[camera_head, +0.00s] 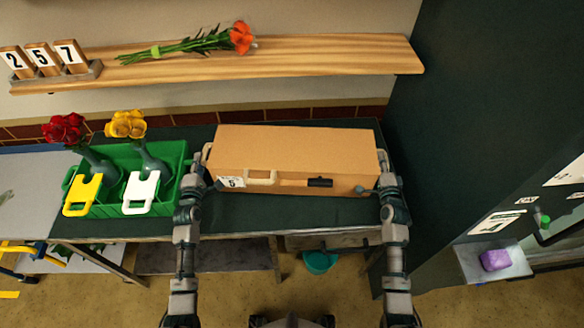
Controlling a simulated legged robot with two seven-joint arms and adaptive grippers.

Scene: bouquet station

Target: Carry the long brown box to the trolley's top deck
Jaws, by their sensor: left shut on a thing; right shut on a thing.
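The long brown box (295,145) lies on the dark green bench top, its long side facing me. Its front carries a label with a 5, a pale handle and a dark latch. My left gripper (204,166) is shut on the box's left end. My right gripper (384,170) is shut on its right end. The fingertips are small and partly hidden by the wrists. I cannot tell whether the box is clear of the bench top. I cannot make out the trolley for certain.
A green crate (180,160) with red and yellow flowers in vases stands left of the box. A wooden shelf (330,60) above holds number blocks (42,60) and an orange flower (241,38). A dark panel (455,120) rises at right, near a purple block (495,260). A teal bucket (319,262) is below.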

